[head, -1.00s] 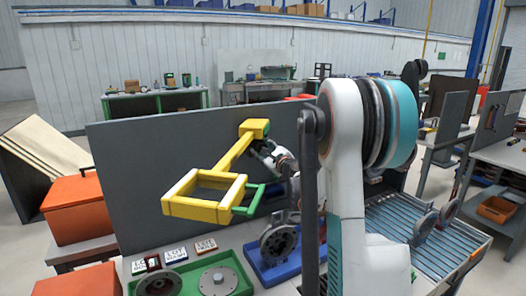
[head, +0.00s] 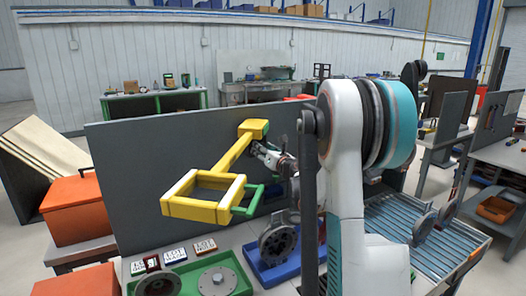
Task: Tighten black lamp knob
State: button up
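A yellow lamp-like fixture (head: 206,208), with a square open frame, an arm and a block (head: 253,127) at its upper end, stands out from a grey panel. A green bracket (head: 253,201) sits at the right side of the square frame. My gripper (head: 263,153) is just below and right of the upper block, close to the yellow arm. Its fingers are small and partly blurred, so I cannot tell whether they are open or shut on anything. I cannot make out a black knob; it may be hidden near the fingers.
The grey panel (head: 130,175) stands behind the fixture. Below are a green tray (head: 240,264) with round metal parts, a blue tray (head: 262,275) and small printed cards (head: 205,246). Orange boxes (head: 75,205) are at left. A roller conveyor (head: 385,215) is at right.

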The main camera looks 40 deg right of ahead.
jog(key=shift+f+m, duration=0.1)
jog(key=shift+m, duration=1.8)
jog(key=o, duration=1.1)
jog(key=shift+d, duration=0.1)
jog(key=v, duration=1.2)
